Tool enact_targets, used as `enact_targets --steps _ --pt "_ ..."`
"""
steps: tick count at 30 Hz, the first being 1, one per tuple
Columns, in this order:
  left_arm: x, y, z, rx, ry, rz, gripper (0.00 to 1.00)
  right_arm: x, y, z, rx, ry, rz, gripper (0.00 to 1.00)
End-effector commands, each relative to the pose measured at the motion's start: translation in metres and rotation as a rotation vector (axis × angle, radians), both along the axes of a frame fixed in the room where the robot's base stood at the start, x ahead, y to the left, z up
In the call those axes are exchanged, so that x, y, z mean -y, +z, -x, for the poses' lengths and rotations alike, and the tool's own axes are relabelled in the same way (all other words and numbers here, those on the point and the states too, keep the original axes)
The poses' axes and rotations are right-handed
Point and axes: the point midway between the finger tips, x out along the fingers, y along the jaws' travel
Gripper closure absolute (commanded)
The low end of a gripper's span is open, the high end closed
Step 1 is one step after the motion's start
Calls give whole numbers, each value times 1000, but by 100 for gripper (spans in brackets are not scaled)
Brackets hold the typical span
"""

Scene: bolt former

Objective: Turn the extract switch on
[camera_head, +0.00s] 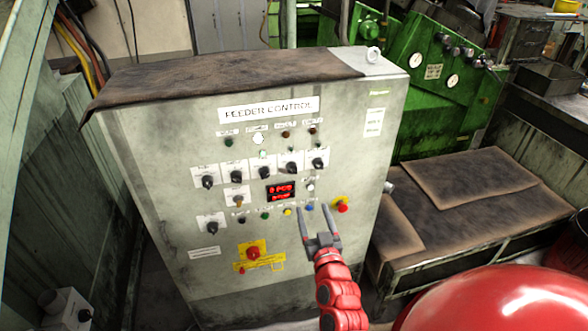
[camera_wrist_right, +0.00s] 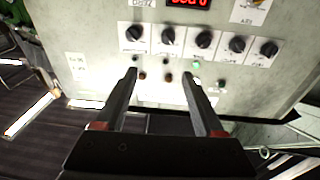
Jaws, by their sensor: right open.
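The grey feeder control cabinet (camera_head: 160,200) stands in the middle of the head view. Its face has a row of black rotary switches, including a leftmost one (camera_head: 208,182), a middle one (camera_head: 264,174) and a rightmost one (camera_head: 318,163). Switch labels are too small to read, so I cannot tell which is the extract switch. My right gripper (camera_head: 313,209) is open and empty, in front of the panel's lower right. In the right wrist view its fingers (camera_wrist_right: 159,74) point at the panel, below the switch row (camera_wrist_right: 204,40) in that picture. My left gripper is out of view.
A red digital display (camera_head: 281,191) sits below the switch row. A red emergency button (camera_head: 342,207) and a red-and-yellow main switch (camera_head: 253,252) are nearby. A brown cloth (camera_head: 220,75) covers the cabinet top. A low bench (camera_head: 460,205) and green machine (camera_head: 440,100) stand to the right.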

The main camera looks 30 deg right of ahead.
Motion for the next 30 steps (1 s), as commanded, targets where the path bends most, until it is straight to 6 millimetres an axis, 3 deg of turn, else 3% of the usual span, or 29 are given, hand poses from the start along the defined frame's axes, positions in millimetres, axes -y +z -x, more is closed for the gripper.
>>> enact_targets --steps 6,11,30 --pt "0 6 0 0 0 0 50 -5 0 -1 -85 59 -11 29" --pt "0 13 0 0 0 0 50 -2 1 -14 -90 63 -10 29" --pt "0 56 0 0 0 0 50 28 1 -121 -88 62 -12 29"
